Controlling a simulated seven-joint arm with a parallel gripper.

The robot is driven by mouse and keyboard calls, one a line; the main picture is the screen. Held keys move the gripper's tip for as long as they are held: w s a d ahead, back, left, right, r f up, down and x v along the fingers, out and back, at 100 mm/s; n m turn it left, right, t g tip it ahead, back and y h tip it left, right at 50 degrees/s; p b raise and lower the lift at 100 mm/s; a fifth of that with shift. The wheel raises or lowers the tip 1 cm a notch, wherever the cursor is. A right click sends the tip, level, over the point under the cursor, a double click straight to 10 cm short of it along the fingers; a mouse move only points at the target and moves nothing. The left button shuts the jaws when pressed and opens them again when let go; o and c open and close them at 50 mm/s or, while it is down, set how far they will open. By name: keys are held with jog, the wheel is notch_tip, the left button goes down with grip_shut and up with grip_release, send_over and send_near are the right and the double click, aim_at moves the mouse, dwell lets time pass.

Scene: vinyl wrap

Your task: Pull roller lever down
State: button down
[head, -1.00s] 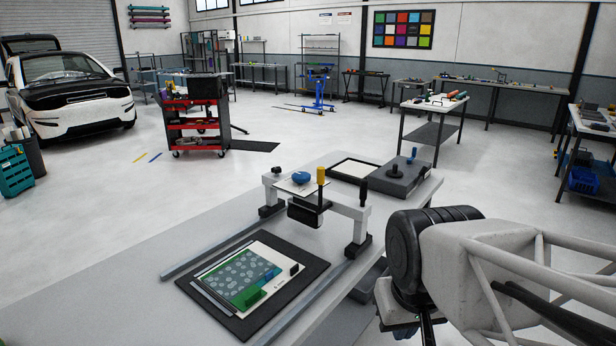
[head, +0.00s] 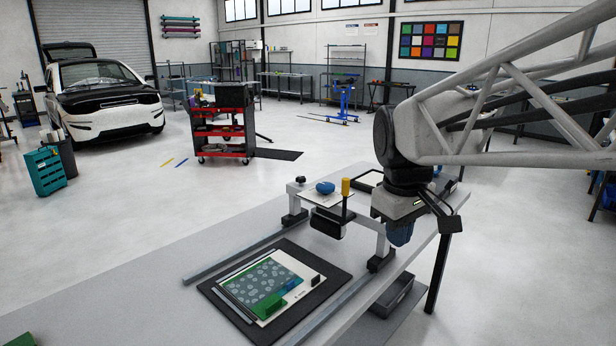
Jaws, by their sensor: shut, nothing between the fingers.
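A white gantry (head: 369,223) straddles the two rails on the bench. A dark roller block (head: 327,222) hangs under its crossbar. A lever with a yellow grip (head: 346,187) stands upright on the crossbar, beside the block. A second, black-gripped lever at the gantry's right end is hidden now behind my arm.
A black mat (head: 337,288) with a patterned green sheet (head: 262,284) lies between the rails. A small plate (head: 312,196) on the gantry carries a blue object (head: 325,188). A grey bin (head: 397,295) sits below the bench's right edge. The bench's left part is clear.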

jog(key=w+a+r+n+g, duration=0.1)
jog(key=w+a+n, duration=0.2)
jog(key=w, duration=1.2)
jog(key=w+a+r+n+g+h, duration=0.1)
jog(key=w+a+n+g, duration=0.1)
jog(key=w+n, duration=0.7)
jog(key=w+a+r+n+g, duration=0.1)
jog(key=w+a+n, duration=0.3)
jog(key=w, duration=1.8)
jog(key=n, duration=0.2)
jog(key=shift+a+r+n+g+h, duration=0.25)
jog(key=shift+a+n+g+h, duration=0.05)
jog(key=shift+h, duration=0.1)
jog(key=shift+w, duration=0.1)
jog(key=shift+f, duration=0.1)
send_near(345, 201)
notch_tip(345, 201, down, 3)
jog(key=w, duration=0.2)
jog(key=shift+s, duration=0.85)
